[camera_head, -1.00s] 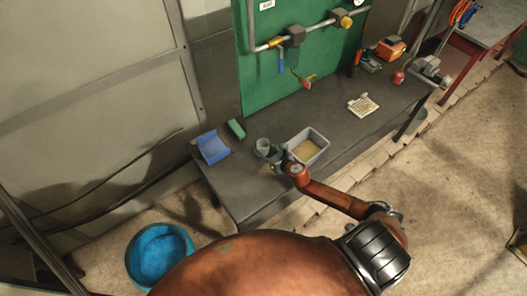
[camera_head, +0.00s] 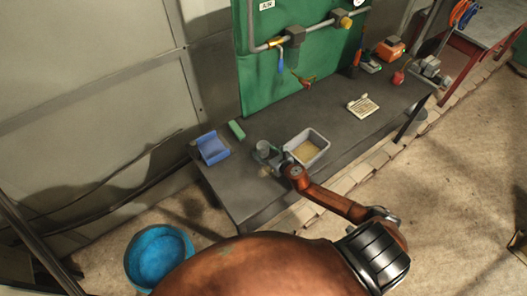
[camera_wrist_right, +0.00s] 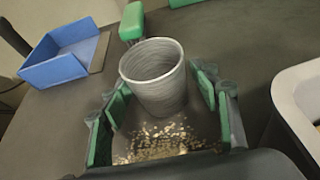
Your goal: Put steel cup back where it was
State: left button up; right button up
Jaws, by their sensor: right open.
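The steel cup (camera_wrist_right: 158,80) stands upright on the dark workbench in the right wrist view, grey and ridged, with its open mouth up. In the head view the cup (camera_head: 263,147) is near the bench's left part. My right gripper (camera_head: 264,156) is at the cup, its arm coming from the lower right. In the right wrist view my right gripper (camera_wrist_right: 163,110) is open, with green-padded fingers on either side of the cup and gaps beside it. Spilled golden grains (camera_wrist_right: 160,138) lie on the bench between the fingers. My left gripper is not in view.
A grey tub (camera_head: 318,138) of grain stands right of the cup. A blue bucket (camera_head: 160,256) is on the floor. The bench (camera_head: 290,116) is bare behind the tub.

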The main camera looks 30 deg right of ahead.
jog(key=shift+r, duration=0.1)
jog(key=shift+r, duration=0.2)
jog(key=v, duration=1.2)
jog(key=shift+a+f+p, duration=0.1)
jog(key=shift+p, duration=0.3)
jog(key=shift+c, duration=0.2)
